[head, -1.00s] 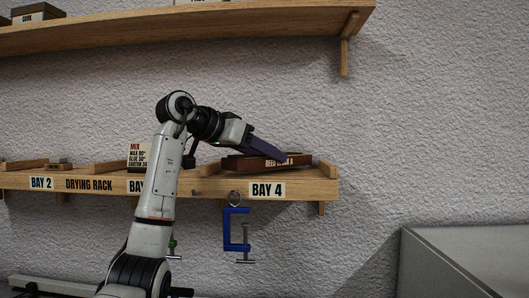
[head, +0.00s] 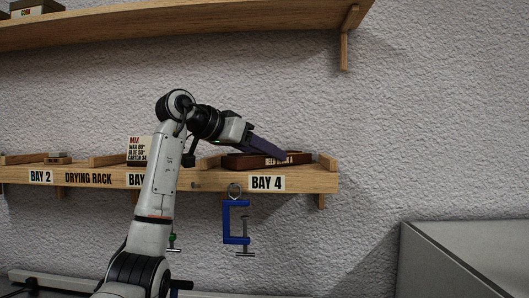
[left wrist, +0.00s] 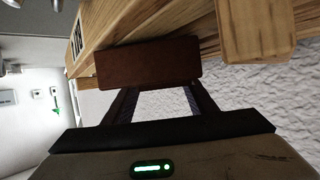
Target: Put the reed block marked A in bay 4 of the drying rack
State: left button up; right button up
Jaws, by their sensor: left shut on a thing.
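A dark reddish-brown reed block (head: 243,161) is at bay 4 of the wooden drying rack (head: 212,181), above the "BAY 4" label (head: 267,183). Its pale label reads roughly "REED BLOCK"; its letter is not legible. My left gripper (head: 277,153) reaches in from the upper left and is shut on the block, a finger crossing its front. I cannot tell if the block touches the shelf. In the left wrist view the block (left wrist: 148,62) sits between my left fingertips (left wrist: 155,92). My right gripper is not in view.
Wooden dividers (head: 328,162) bound the bay. A "MIX" card (head: 139,149) stands left of my arm, and small blocks (head: 57,160) lie near bay 2. An upper shelf (head: 200,28) runs above; a grey cabinet (head: 460,258) is lower right.

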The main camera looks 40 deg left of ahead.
aim_at(230, 157)
pick_arm(q)
jog(key=shift+f, duration=0.1)
jog(key=o, duration=1.4)
jog(key=b+v, duration=0.1)
jog(key=v, duration=0.9)
jog(key=shift+s, duration=0.2)
